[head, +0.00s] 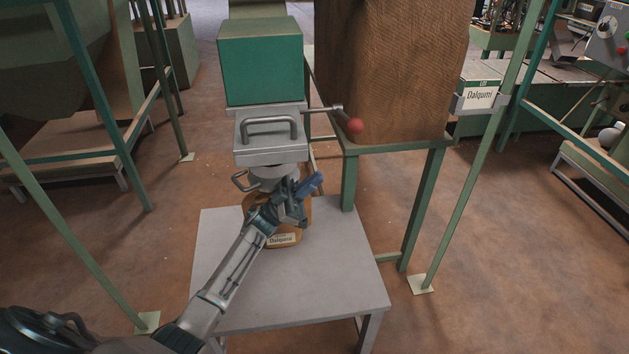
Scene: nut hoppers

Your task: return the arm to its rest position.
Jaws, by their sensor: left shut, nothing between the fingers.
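My left arm comes in from the lower left and reaches over the grey table. My left gripper (312,185) is shut and empty, in front of the hopper's lower outlet (272,176). Its blue fingers point up and to the right. My right gripper is not in view.
The grey table (335,290) has bare room in front and at right. Above stand a green hopper box (260,65), a grey handled drawer (270,140) and a red-knobbed lever (354,126). A large brown block (390,70) on a green frame stands right. Green posts flank the table.

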